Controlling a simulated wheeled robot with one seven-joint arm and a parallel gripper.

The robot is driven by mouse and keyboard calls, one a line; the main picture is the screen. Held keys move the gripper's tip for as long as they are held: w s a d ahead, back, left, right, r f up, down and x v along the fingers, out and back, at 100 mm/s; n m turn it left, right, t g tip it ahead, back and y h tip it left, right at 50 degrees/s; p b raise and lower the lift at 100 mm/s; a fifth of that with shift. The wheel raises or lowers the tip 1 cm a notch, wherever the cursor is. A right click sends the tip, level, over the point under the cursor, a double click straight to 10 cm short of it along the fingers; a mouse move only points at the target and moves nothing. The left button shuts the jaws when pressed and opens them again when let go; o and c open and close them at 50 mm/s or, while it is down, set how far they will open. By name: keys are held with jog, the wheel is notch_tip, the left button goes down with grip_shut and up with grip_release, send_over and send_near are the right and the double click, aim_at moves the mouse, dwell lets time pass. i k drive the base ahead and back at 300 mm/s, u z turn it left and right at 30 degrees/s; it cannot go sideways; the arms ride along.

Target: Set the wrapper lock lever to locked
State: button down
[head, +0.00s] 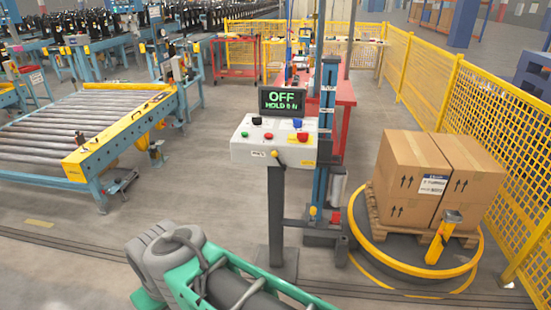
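The pallet wrapper has a round dark turntable with a yellow rim (380,262) at the right. A short yellow post with a grey top (445,236) stands at the turntable's front edge and leans a little. It looks like the lock lever, but I cannot tell whether it is locked. The control box (246,147) stands on a grey post at centre, with several coloured buttons and knobs. Its screen (283,100) reads "OFF" and "HOLD 0 N". A blue mast (321,185) stands just behind the box. My gripper is not in view.
Stacked cartons (413,170) stand on a wooden pallet on the turntable. A yellow mesh fence (492,110) runs along the right. A roller conveyor (60,130) is at the left. The floor between conveyor and control post is clear.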

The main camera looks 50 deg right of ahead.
aim_at(284, 167)
jog(key=z, duration=0.5)
jog(key=i, duration=1.05)
jog(key=u, duration=0.65)
